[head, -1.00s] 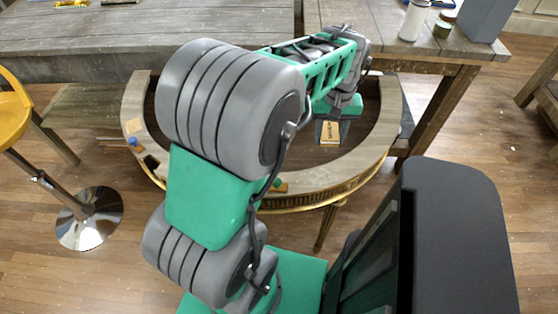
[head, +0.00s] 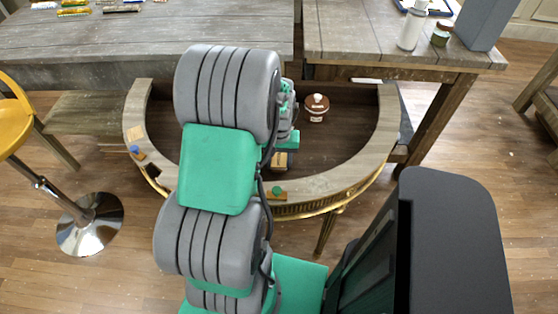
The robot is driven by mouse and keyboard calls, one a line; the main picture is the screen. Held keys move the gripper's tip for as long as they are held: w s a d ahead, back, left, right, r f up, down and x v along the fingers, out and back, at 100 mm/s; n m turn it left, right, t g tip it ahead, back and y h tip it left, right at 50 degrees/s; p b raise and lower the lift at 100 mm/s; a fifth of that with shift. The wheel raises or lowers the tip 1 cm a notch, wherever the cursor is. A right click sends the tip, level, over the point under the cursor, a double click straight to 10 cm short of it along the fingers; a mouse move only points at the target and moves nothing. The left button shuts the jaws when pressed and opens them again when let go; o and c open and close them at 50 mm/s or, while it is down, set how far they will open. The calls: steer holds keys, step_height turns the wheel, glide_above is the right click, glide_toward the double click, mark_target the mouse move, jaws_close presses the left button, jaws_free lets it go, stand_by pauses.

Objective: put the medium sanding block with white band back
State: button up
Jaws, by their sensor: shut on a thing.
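A small tan block (head: 279,161), seen small and partly covered, is at the tip of my gripper (head: 281,151). My gripper is shut on it, above the dark inner surface of the curved console (head: 345,140), near its front rim. A white band on the block cannot be made out, nor whether it touches the surface. My arm hides the left middle of the console and most of the gripper.
A brown-and-white jar (head: 316,108) stands inside the console. Small pieces with a blue knob (head: 135,151) and a green knob (head: 277,192) lie on its rim. A white bottle (head: 411,28) stands on the right table. The console's right interior is clear.

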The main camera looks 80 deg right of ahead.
steer(key=shift+f, duration=0.15)
steer(key=o, duration=1.3)
